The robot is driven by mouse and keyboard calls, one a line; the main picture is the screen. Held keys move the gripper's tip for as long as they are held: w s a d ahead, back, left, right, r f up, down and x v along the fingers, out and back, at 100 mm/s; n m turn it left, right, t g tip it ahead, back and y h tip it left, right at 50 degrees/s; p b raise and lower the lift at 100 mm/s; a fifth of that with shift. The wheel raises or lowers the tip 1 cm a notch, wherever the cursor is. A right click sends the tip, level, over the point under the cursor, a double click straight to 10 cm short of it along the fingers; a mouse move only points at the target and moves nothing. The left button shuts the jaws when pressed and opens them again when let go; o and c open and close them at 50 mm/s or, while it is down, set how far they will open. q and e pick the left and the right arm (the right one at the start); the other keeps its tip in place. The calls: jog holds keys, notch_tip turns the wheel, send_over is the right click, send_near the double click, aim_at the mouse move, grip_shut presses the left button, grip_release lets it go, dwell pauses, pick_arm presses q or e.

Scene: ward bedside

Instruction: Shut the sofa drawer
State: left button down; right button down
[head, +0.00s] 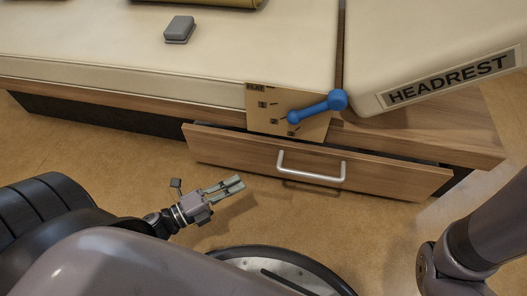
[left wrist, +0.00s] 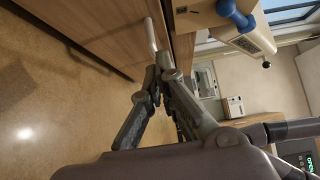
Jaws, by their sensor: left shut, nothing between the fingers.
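The sofa drawer (head: 230,152) is a wood-fronted drawer under the cream sofa, with a silver bar handle (head: 312,178). It stands partly open, its front out from the base with a dark gap behind the top edge. My left gripper (head: 238,183) is shut and empty, in front of the drawer and to the left of the handle, apart from it in the head view. In the left wrist view the shut fingers (left wrist: 165,75) point toward the drawer front (left wrist: 105,40) and the pale handle (left wrist: 150,35). My right gripper is out of view.
The cream headrest (head: 430,45) is at right; a grey box (head: 179,29) lies on the sofa seat (head: 110,50). The tan floor (head: 100,150) left of the drawer is clear.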

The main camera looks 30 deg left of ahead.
aim_at(266, 145)
pick_arm(q)
jog(key=b+x, duration=0.2)
jog(key=x, duration=0.2)
jog(key=w+a+b+x, duration=0.1)
jog(key=b+x, duration=0.1)
jog(key=x, duration=0.2)
jog(key=a+b+x, duration=0.1)
jog(key=b+x, duration=0.1)
jog(key=x, duration=0.2)
jog(key=shift+w, duration=0.6)
jog(key=shift+r, duration=0.1)
jog(key=w, duration=0.2)
jog(key=w+a+p, duration=0.1)
jog(key=w, duration=0.1)
jog(key=shift+w+a+r, duration=0.1)
jog(key=shift+w, duration=0.15)
jog(key=shift+w+a, duration=0.15)
jog(key=shift+w, duration=0.05)
